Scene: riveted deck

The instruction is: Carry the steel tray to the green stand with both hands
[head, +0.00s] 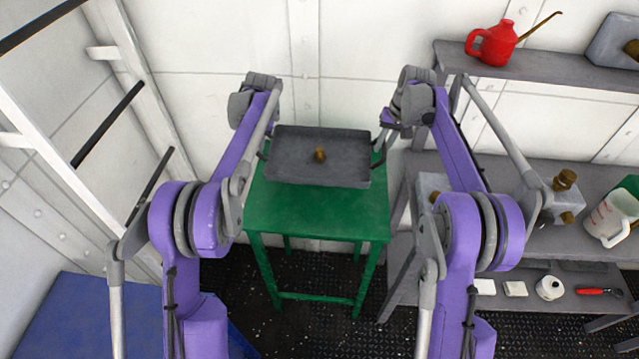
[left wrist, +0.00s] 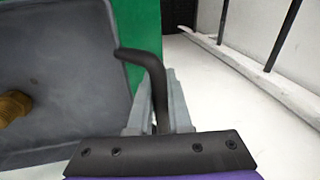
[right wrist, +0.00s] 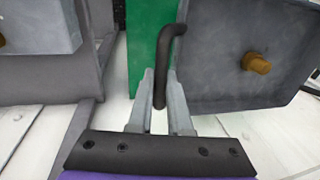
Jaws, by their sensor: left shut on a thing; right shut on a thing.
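The grey steel tray (head: 318,170) is level, with a small brass fitting (head: 320,155) on it. In the head view it appears over the back of the green stand (head: 316,212); I cannot tell whether it touches the top. My left gripper (head: 262,152) is shut on the tray's left handle, a dark bar (left wrist: 150,62) between the fingers (left wrist: 160,100) in the left wrist view. My right gripper (head: 380,143) is shut on the right handle (right wrist: 164,60), between the fingers (right wrist: 160,100) in the right wrist view.
A grey shelf unit (head: 560,70) stands close on the right, bearing a red oil can (head: 492,44), a white jug (head: 610,218) and a red-handled tool (head: 598,291). A ladder-like rack (head: 60,170) stands left. A blue surface (head: 60,315) lies at lower left. A white wall is behind.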

